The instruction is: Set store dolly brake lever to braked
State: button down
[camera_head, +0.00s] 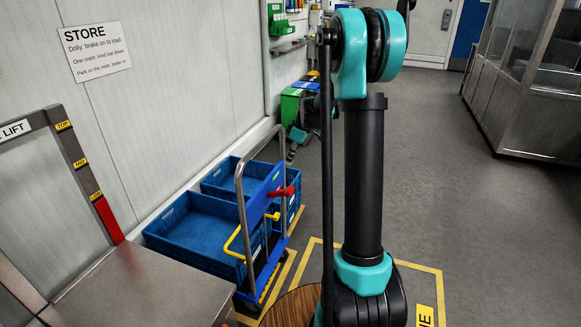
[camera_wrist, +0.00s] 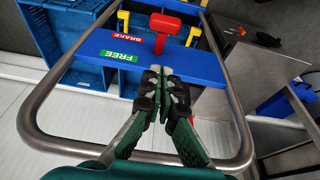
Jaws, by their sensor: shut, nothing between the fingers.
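The store dolly (camera_head: 262,270) stands by the left wall in the head view, with a grey tube handle and a blue panel. Its red brake lever (camera_head: 280,191) sticks out from the panel; in the wrist view the lever (camera_wrist: 165,26) shows as a red bar on a short red stem. A red BRAKE label (camera_wrist: 130,40) and a green FREE label (camera_wrist: 118,56) lie to its left on the panel. My gripper (camera_wrist: 163,72) is shut and empty, within the outline of the handle loop, its tips near the panel's edge and apart from the lever.
Blue crates (camera_head: 190,242) sit on the dolly. The grey handle tube (camera_wrist: 236,110) surrounds my gripper in the wrist view. Yellow catches (camera_wrist: 193,36) flank the lever. A steel table (camera_head: 140,290) stands at the front left; open grey floor (camera_head: 455,200) lies to the right.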

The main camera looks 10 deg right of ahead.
send_over(287, 189)
jog(key=x, duration=0.2)
jog(key=d+x, duration=0.1)
jog(key=x, duration=0.4)
jog(key=shift+s+f, duration=0.2)
jog(key=shift+f, duration=0.45)
jog(key=f, duration=0.1)
jog(key=d+f, duration=0.1)
jog(key=f, duration=0.1)
jog(key=shift+s+d, duration=0.15)
jog(key=shift+s, duration=0.2)
jog(key=shift+s+d+f, duration=0.15)
jog(key=shift+f, duration=0.15)
jog(key=shift+d+f, duration=0.1)
jog(key=shift+d, duration=0.05)
